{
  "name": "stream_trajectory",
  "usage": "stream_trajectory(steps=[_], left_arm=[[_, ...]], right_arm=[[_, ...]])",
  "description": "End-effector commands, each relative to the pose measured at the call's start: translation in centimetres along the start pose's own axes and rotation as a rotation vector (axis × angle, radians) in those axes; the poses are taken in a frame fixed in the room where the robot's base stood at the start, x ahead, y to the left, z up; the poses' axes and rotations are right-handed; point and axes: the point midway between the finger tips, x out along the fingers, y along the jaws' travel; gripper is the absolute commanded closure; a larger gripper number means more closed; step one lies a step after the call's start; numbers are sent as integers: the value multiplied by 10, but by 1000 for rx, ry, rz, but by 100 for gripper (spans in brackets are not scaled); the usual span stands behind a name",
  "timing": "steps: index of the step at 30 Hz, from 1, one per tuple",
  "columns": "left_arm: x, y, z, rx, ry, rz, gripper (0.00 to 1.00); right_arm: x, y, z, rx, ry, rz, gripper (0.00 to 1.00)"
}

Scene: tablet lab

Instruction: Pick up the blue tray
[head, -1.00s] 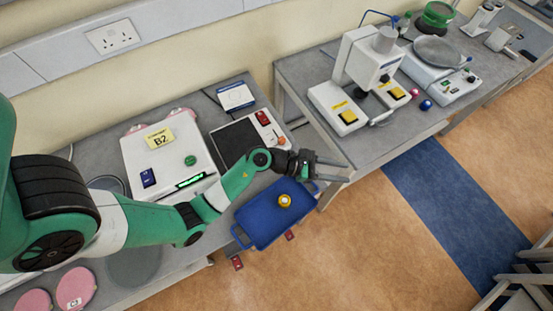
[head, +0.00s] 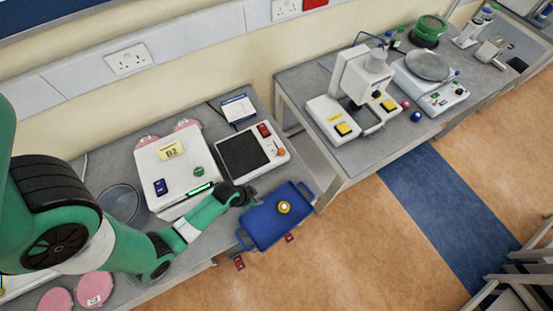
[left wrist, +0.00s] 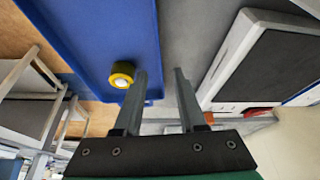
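The blue tray (head: 262,226) sits at the front edge of the left bench, with a handle at each end. A small yellow round piece with a pale centre (head: 284,207) lies in it. My left gripper (head: 246,195) is at the tray's back left side, its fingers hard to make out in the head view. In the left wrist view the gripper (left wrist: 160,72) is open and empty. One finger overlaps the tray (left wrist: 95,35) beside the yellow piece (left wrist: 122,74); the other is over the grey bench, outside the rim. Contact cannot be told. My right gripper is not in view.
A white device with a dark plate (head: 243,153) stands close behind the tray. A white box labelled B2 (head: 180,175) is to the left. Small red items (head: 239,263) show by the bench's front edge. Orange floor (head: 330,270) lies open in front.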

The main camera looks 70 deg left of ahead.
Motion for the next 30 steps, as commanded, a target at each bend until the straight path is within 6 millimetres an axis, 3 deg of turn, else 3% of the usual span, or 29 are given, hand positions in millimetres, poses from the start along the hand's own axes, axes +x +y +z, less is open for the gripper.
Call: stream_trajectory(steps=[2, 7, 16, 25, 26, 30], left_arm=[[12, 0, 2, 1, 0, 0, 60], [17, 0, 1, 2, 1, -1, 60], [67, 0, 0, 3, 1, -1, 60], [74, 0, -1, 3, 2, -2, 60], [73, 0, -1, 3, 2, -2, 62], [73, 0, -1, 3, 2, -2, 87]], right_arm=[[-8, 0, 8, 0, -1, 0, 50], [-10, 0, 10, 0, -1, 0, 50], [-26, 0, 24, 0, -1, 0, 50], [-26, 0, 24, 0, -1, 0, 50], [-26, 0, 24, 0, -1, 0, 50], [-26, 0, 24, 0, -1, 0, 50]])
